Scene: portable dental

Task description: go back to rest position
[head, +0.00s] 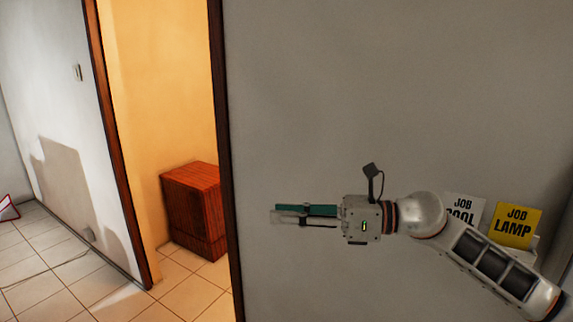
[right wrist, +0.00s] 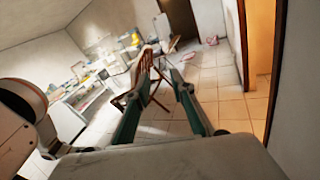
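My right gripper (head: 276,213) is stretched out to the left in the head view, in front of a plain grey wall. Its teal-lined fingers lie nearly level. In the right wrist view my right gripper (right wrist: 156,62) shows its two fingers apart with nothing held between them. My left gripper is in neither view.
A dark-framed doorway (head: 221,130) opens onto a yellow room with a reddish wooden cabinet (head: 190,208). A yellow "JOB LAMP" sign (head: 515,226) and a white sign (head: 463,209) stand behind my right arm. A wooden folding frame (right wrist: 146,78) and a cluttered bench (right wrist: 86,88) show in the wrist view.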

